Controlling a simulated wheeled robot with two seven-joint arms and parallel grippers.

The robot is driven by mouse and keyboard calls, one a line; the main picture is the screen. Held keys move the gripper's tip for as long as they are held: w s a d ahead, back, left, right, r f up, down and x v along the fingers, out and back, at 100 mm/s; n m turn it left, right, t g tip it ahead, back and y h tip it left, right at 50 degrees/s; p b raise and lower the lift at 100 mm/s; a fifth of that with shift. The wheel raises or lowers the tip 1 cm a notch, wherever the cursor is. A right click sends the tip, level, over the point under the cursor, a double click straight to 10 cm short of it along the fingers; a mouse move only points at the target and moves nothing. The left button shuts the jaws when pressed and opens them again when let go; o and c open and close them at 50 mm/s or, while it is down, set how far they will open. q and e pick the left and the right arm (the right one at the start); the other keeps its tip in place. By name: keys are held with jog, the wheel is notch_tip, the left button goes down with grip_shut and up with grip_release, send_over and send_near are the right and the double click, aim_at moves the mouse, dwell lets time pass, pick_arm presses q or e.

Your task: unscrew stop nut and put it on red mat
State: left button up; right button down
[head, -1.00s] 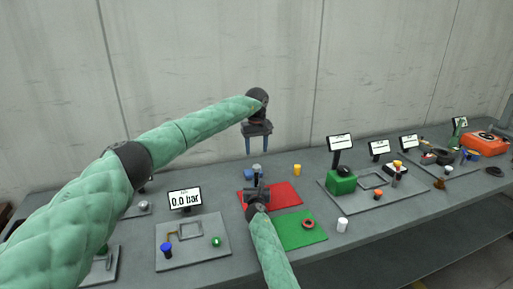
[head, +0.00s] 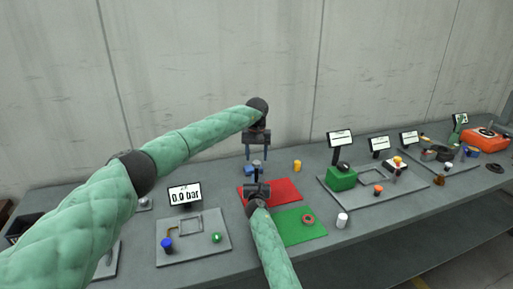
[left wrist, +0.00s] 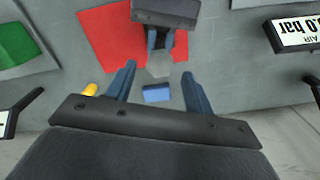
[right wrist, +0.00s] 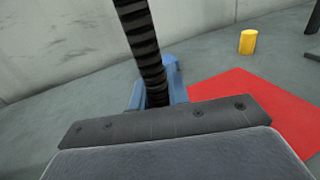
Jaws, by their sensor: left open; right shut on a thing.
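A black threaded screw (right wrist: 145,45) stands between my right gripper's fingers (right wrist: 157,88) in the right wrist view. My right gripper (head: 257,187) is shut on it, beside the red mat (head: 285,190).
A green mat (head: 300,233) with a red-brown ring (head: 308,219) lies in front of the red mat. A yellow cylinder (head: 297,166) stands behind it, a white one (head: 342,220) to the right. A pressure display (head: 185,193) stands left. The red mat's right part is bare.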

pick_arm(q)
jog(key=shift+f, duration=1.4)
jog(key=c, duration=1)
jog(key=shift+c, duration=0.2)
